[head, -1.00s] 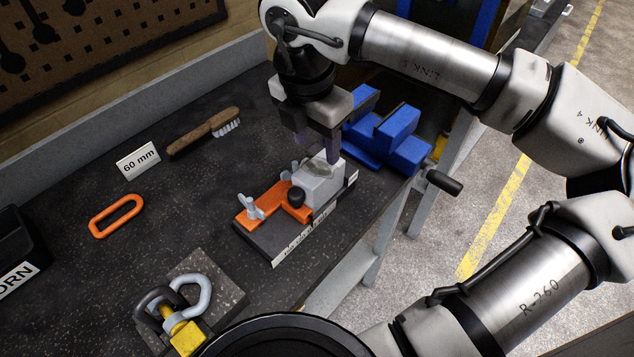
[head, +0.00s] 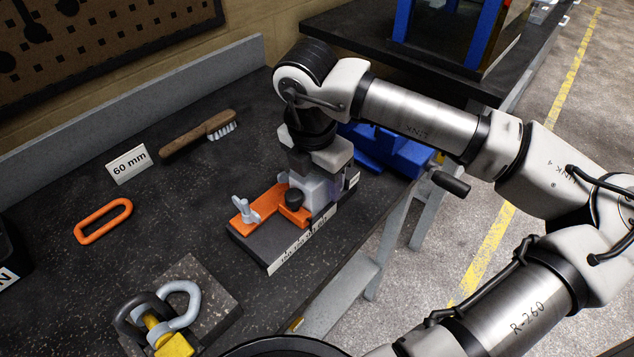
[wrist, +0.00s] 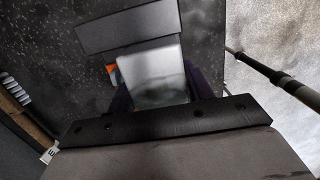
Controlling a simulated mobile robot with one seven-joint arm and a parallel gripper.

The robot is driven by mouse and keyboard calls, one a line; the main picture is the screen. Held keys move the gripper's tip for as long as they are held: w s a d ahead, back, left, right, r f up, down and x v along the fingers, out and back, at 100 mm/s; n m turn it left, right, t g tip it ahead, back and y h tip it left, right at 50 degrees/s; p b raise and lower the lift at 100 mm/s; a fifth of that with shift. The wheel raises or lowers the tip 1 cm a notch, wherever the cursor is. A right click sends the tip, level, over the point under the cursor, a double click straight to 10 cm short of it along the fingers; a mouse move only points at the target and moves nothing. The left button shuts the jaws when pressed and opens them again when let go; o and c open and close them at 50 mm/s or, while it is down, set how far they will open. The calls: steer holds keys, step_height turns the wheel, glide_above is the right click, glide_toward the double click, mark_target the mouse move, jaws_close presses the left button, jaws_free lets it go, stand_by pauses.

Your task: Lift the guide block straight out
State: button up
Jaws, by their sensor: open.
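The guide block (head: 312,188) is a light grey block on a dark base plate (head: 262,240) with a white label strip. An orange clamp piece (head: 262,203) with a grey wing nut and a black knob (head: 294,197) lies against its left side. My gripper (head: 320,181) is down over the block, pointing downward, and hides its top in the head view. In the wrist view the block (wrist: 150,75) shows between the two dark purple fingers, blurred, with my gripper (wrist: 164,96) open around it. Whether the fingers touch its sides I cannot tell.
A blue vise (head: 372,150) stands just behind my gripper, with its dark handle (head: 450,182) jutting past the bench edge. A brush (head: 198,134), a "60 mm" card (head: 129,163), an orange ring (head: 103,220) and shackles on a grey block (head: 205,300) lie around.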

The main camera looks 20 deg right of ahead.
steer(key=shift+c, duration=0.4)
steer(key=shift+r, duration=0.1)
steer(key=c, duration=0.8)
steer(key=shift+r+p, duration=1.8)
steer(key=shift+r, duration=2.9)
steer(key=shift+c, duration=0.2)
steer(key=shift+f, duration=0.1)
